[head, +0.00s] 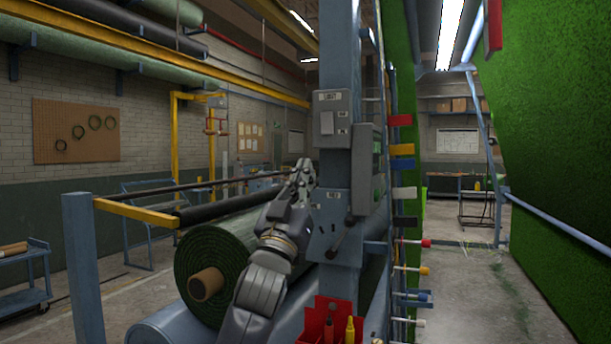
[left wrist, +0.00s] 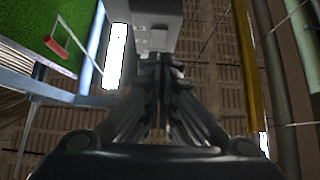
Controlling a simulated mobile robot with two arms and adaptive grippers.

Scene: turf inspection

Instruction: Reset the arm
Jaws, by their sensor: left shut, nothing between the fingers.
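My left gripper (head: 302,172) is raised in front of the blue-grey machine column (head: 337,250), with its fingers pointing up. Its fingers are together with nothing between them, and they also show in the left wrist view (left wrist: 162,65). A grey control box (head: 331,120) with a switch is fixed to the column just above the fingertips. In the left wrist view a grey box end (left wrist: 157,12) shows beyond the fingertips. I cannot tell whether the gripper touches the column. My right gripper is not in view.
A large green turf roll (head: 215,255) lies behind my left arm. A red bin (head: 318,325) with tools sits low by the column. Colored tags (head: 402,150) and knobs line the column's right side. Green turf (head: 560,120) hangs at right. The floor aisle (head: 460,290) is clear.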

